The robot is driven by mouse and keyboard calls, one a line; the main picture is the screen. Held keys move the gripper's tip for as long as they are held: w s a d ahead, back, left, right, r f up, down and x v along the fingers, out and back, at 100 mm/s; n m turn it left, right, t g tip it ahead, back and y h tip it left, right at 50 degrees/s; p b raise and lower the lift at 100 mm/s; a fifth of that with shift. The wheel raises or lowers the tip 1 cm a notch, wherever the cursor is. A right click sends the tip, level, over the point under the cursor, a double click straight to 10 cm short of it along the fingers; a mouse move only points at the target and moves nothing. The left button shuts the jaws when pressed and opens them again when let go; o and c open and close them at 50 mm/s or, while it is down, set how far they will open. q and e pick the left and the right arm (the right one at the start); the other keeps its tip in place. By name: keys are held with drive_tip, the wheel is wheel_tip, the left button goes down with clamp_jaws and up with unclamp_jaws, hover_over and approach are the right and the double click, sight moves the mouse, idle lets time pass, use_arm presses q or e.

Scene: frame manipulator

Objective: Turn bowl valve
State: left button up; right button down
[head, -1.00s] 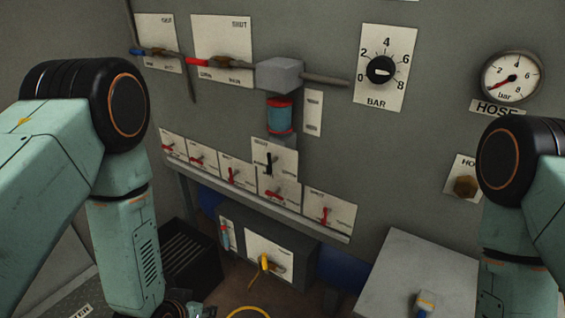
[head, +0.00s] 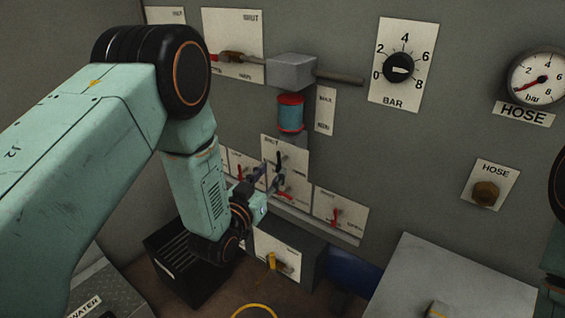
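The wall panel holds a blue cylindrical bowl with red rims (head: 291,113) under a grey block. Below it is a white plate with a black lever (head: 280,160), whose label is too small to read for certain. A red lever (head: 285,195) sits just beneath it. My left gripper (head: 269,176) is in front of these plates, just below and left of the black lever. Its two fingers look spread apart with nothing between them. I cannot tell whether they touch a lever. My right gripper is out of view.
More red levers stand along the row, one on the right plate (head: 336,217). A yellow valve (head: 271,261) is on the low box. A black crate (head: 160,262) stands below my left arm. A grey table (head: 450,285) is at the lower right.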

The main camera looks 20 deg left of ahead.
sight(277, 165)
use_arm(q)
drive_tip(key=w, duration=0.5)
drive_tip(key=shift+w+d, duration=0.3)
drive_tip(key=shift+d, duration=0.05)
drive_tip(key=shift+w+a+f, duration=0.1)
clamp_jaws()
